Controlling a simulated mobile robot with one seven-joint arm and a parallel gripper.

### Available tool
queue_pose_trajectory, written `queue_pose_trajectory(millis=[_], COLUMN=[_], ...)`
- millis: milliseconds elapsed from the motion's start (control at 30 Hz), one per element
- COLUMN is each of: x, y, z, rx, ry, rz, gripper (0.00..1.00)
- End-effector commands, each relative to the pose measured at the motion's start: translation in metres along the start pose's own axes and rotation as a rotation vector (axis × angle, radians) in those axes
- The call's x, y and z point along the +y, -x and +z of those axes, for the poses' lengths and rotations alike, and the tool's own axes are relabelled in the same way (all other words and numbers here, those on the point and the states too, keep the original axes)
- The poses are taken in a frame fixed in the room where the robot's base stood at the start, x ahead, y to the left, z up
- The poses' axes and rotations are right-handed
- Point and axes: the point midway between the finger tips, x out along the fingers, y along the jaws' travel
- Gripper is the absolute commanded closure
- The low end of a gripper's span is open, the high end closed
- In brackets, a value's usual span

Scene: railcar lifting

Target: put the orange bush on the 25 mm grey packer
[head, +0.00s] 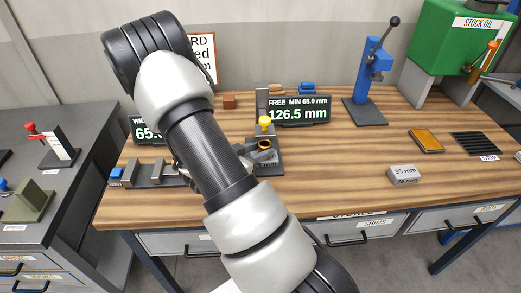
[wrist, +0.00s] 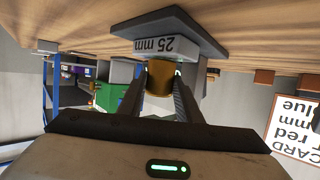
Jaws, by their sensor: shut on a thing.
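In the wrist view, which is upside down, my gripper (wrist: 161,72) is shut on the orange bush (wrist: 159,84). The grey packer (wrist: 167,46) marked 25 mm sits on a dark base plate (wrist: 190,20). The bush is right at the packer's upper side; I cannot tell whether they touch. In the head view the ring-shaped bush (head: 266,145) shows beside my arm, in front of a yellow-knobbed gauge post.
A display (head: 297,112) behind the gauge reads 126.5 mm. A grey 35 mm block (head: 404,175) and an orange tray (head: 427,140) are to the right. A blue press (head: 370,75) stands behind. Bench space between gauge and 35 mm block is clear.

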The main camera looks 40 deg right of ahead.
Motion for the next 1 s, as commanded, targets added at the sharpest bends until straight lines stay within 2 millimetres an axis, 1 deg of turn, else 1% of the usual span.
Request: queue_pose_trajectory(millis=[167,300,333,433,700,800,867,967,1000], x=[0.0,0.0,0.0,0.0,0.0,0.0,-0.002,-0.002,-0.002], y=[0.0,-0.001,-0.001,-0.001,0.0,0.002,0.008,0.025,0.034], z=[-0.001,0.003,0.004,0.003,0.002,-0.003,-0.001,0.0,0.0], rx=[0.002,0.002,0.0,0.0,0.0,0.0,0.0,0.0,-0.001], ry=[-0.001,0.0,0.0,0.0,0.0,-0.001,0.0,0.002,0.001], rz=[-0.001,-0.001,-0.001,-0.001,-0.001,-0.001,-0.004,-0.006,-0.006], gripper=[1.0,1.0,0.67,0.5,0.5,0.5,0.5,0.5,0.5])
